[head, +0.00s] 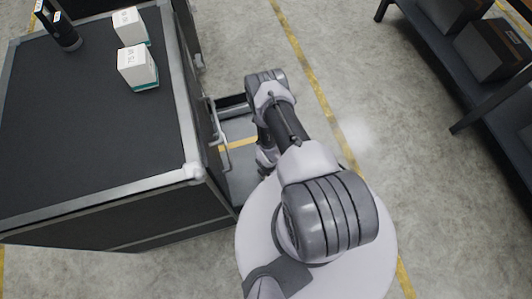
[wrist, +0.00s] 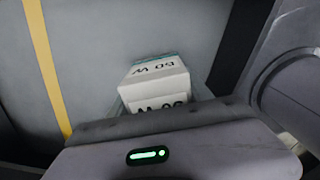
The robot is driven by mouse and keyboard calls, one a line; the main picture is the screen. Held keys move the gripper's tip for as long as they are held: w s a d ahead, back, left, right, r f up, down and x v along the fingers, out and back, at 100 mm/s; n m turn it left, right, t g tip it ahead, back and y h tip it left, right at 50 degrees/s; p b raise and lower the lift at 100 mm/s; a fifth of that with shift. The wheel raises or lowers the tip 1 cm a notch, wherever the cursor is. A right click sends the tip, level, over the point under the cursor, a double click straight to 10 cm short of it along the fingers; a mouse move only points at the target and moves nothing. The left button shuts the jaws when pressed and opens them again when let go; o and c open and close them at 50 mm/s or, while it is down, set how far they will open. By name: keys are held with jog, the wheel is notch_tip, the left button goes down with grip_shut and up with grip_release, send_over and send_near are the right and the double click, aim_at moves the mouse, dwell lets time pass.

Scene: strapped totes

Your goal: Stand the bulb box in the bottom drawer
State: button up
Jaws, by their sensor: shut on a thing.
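My arm covers part of the drawer and hides my gripper and the held box there.
Two similar white boxes (head: 137,66) (head: 130,26) stand on the cabinet top (head: 85,120), with a dark upright object (head: 62,30) near its far left corner. A dark shelf (head: 470,105) with boxes stands at the right. The floor between is clear.

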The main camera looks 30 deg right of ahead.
jog(key=shift+f+b, duration=0.8)
jog(key=shift+f, duration=0.95)
jog(key=o, duration=1.5)
jog(key=shift+r, duration=0.1)
jog(key=shift+c, duration=0.2)
